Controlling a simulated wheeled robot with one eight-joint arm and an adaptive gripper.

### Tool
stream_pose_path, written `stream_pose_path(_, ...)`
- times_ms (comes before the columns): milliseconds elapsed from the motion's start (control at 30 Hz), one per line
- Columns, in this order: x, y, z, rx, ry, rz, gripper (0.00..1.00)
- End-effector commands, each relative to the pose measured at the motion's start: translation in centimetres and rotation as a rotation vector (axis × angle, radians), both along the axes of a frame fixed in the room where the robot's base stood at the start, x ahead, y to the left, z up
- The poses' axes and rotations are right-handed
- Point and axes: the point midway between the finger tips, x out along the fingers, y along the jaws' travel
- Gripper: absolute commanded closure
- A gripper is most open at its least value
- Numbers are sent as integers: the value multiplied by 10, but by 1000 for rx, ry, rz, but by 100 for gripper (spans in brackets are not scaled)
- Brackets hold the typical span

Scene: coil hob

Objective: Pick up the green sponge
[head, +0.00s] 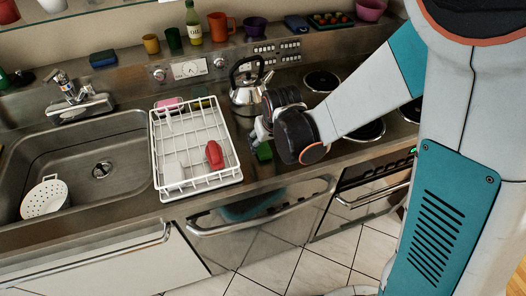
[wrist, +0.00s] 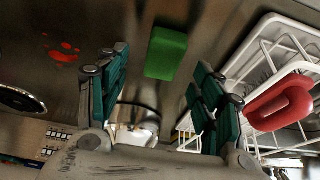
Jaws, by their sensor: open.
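The green sponge (head: 264,152) lies on the steel counter between the dish rack and the coil burners, partly hidden by my arm in the head view. In the wrist view the sponge (wrist: 167,53) is a plain green block lying beyond and between my two fingertips, clear of both. My gripper (head: 256,136) is just above and beside the sponge. In the wrist view my gripper (wrist: 160,80) is open, with its dark teal finger pads wide apart and nothing between them.
A white wire dish rack (head: 197,186) stands close left of my gripper, holding a red mug (head: 214,155). A kettle (head: 247,80) stands behind. Coil burners (head: 321,81) are to the right. A red smear (wrist: 62,49) marks the counter. A blue sponge (head: 103,59) sits on the back ledge.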

Motion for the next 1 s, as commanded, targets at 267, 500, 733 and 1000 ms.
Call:
stream_pose_path(267,13,8,-37,0,0,0,39)
stream_pose_path(500,13,8,-37,0,0,0,39)
stream_pose_path(733,13,8,-36,0,0,0,75)
stream_pose_path(1000,13,8,-36,0,0,0,76)
